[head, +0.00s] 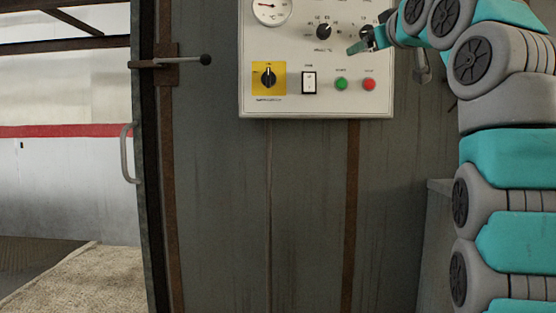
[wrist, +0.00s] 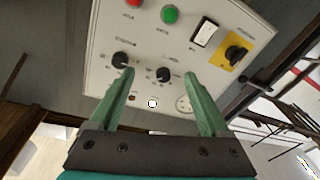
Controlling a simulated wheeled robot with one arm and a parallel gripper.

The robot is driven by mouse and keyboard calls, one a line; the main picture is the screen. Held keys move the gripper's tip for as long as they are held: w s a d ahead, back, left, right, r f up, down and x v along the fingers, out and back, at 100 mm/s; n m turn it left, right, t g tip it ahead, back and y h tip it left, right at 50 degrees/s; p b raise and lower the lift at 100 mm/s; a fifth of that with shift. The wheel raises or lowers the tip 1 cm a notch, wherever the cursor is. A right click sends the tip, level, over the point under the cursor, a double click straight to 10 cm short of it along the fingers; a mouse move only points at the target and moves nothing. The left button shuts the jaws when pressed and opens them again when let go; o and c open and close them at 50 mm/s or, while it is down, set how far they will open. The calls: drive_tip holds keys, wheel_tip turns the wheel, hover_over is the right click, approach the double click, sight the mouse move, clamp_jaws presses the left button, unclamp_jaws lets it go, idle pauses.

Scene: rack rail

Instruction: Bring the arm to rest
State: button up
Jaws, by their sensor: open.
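My gripper (head: 362,44) is in front of the upper right of a pale control panel (head: 210,0) in the head view. Its green fingers show in the wrist view (wrist: 167,88), spread apart with nothing between them. The panel (wrist: 100,30) appears turned over in the wrist view. A black knob (wrist: 120,60) lies close to the left fingertip, and a second black knob (wrist: 163,75) appears between the fingers. I cannot tell whether a fingertip touches the panel. My arm runs down the right side of the head view.
The panel carries a yellow-backed rotary switch (head: 268,77), a rocker switch (head: 309,82), a green button (head: 341,84), a red button (head: 369,84) and a gauge (head: 268,8). A lever (head: 180,62) and door handle (head: 127,153) stick out at left, beside an open doorway.

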wheel_tip(320, 180, down, 18)
drive_tip(key=w+r+m+g+h, duration=0.1)
drive_tip(key=w+m+g, duration=0.15)
drive_tip(key=g, duration=0.35)
drive_tip(key=s+a+f+m+g+p, duration=0.15)
drive_tip(key=s+f, duration=0.25)
drive_tip(key=f, duration=0.5)
drive_tip(key=s+a+f+m+g, duration=0.1)
drive_tip(key=s+f+g, duration=0.3)
drive_tip(key=f, duration=0.5)
drive_tip(key=s+a+f+g, duration=0.1)
drive_tip(key=s+f+g, duration=0.3)
drive_tip(key=s+f, duration=1.1)
drive_tip(key=s+f+g+h+p, duration=0.1)
drive_tip(key=s+f+g, duration=0.4)
drive_tip(key=s+f, duration=1.1)
drive_tip(key=s, duration=0.6)
drive_tip(key=shift+a+h, duration=0.3)
drive_tip(key=shift+a, duration=0.1)
drive_tip(key=shift+w, duration=0.1)
